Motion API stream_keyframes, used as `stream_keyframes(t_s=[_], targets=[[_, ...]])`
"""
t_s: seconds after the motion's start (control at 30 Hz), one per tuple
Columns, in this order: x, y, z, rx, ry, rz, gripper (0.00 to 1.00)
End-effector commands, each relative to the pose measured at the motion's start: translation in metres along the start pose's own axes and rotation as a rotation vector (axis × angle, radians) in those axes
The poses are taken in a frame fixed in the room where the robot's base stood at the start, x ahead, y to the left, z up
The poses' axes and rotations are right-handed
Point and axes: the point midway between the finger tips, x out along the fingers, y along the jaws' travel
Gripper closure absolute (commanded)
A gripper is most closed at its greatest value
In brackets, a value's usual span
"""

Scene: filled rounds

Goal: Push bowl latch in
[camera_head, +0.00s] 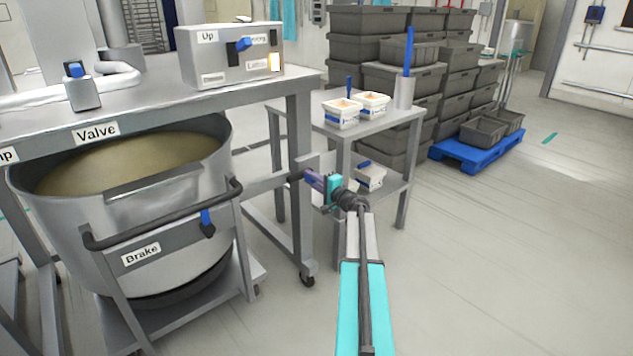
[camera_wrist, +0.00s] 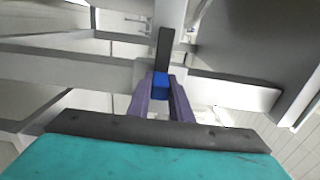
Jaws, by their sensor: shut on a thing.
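The large steel bowl (camera_head: 62,222) stands at the left in the head view, holding a yellowish mass, on a wheeled frame with a dark handlebar. My gripper (camera_head: 308,177) reaches the frame's upright post at the bowl's right side. In the wrist view the purple fingers (camera_wrist: 161,97) are shut on the bowl latch, whose blue part (camera_wrist: 160,79) sits between the fingertips. A dark bar (camera_wrist: 164,49) extends beyond the blue part along a grey metal beam. In the head view my gripper largely hides the latch, and how far in it sits cannot be told.
A control box (camera_head: 229,55) sits on the machine frame above the bowl. A blue brake lever (camera_head: 207,222) hangs on the bowl trolley. A steel table (camera_head: 392,121) with white tubs stands behind my gripper. Grey crates are stacked at the back. The floor at right is clear.

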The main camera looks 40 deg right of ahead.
Motion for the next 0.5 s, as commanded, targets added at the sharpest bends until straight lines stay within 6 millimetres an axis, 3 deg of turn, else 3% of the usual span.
stream_keyframes(t_s=[0.37, 0.4, 0.5], targets=[[0.0000, 0.0011, 0.0070, 0.000, -0.009, 0.001, 1.00], [0.0001, 0.0011, 0.0074, 0.001, -0.010, 0.001, 0.75], [0.0000, 0.0009, 0.0066, 0.001, -0.008, 0.001, 0.62]])
